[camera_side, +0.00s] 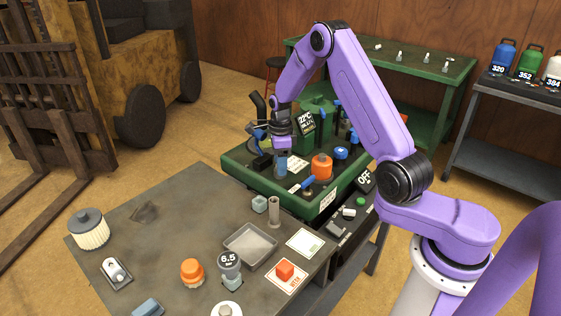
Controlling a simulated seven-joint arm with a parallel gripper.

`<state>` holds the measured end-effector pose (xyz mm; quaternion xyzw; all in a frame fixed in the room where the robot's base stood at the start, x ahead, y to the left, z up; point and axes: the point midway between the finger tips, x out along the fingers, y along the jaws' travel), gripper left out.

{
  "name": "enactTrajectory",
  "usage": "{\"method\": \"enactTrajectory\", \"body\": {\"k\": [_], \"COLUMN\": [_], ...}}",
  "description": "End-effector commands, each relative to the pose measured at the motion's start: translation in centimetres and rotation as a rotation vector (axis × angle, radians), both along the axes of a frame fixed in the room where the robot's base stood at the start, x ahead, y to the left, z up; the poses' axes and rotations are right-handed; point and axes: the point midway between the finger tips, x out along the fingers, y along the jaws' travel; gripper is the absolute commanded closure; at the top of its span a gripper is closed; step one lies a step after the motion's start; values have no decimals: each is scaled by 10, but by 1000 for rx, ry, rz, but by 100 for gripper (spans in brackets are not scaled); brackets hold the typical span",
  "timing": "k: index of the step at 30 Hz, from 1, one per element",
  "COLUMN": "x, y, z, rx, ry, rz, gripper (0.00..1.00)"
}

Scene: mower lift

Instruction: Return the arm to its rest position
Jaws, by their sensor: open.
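My purple arm reaches from the right over the green tray-like bench (250,172) in the middle of the side view. My gripper (281,151) points down at its left part, just above a blue upright piece (281,165). The jaws are open, but the fingers are small here, and I cannot tell whether they touch or surround the blue piece. An orange round part (322,166) stands to the right of the gripper, and a blue cap (341,153) is further right.
A dark display reading 22°C (306,122) stands close behind my gripper. The grey table (180,219) in front holds a shallow tray (250,246), a gauge reading 6.5 (229,262), an orange knob (192,271) and a ribbed canister (89,229). A forklift stands left.

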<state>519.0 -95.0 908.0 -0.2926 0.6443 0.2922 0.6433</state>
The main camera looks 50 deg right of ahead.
Motion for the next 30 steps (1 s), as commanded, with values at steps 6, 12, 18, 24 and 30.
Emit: {"method": "enactTrajectory", "body": {"k": [6,12,18,24,30], "x": [0,0,0,0,0], "y": [-1,-1,0,-1,-1], "z": [0,0,0,0,0], "rx": [0,0,0,0,0], "ry": [-1,0,0,0,0], "rz": [174,403,521,662,896], "gripper": [44,44,44,44,44]}}
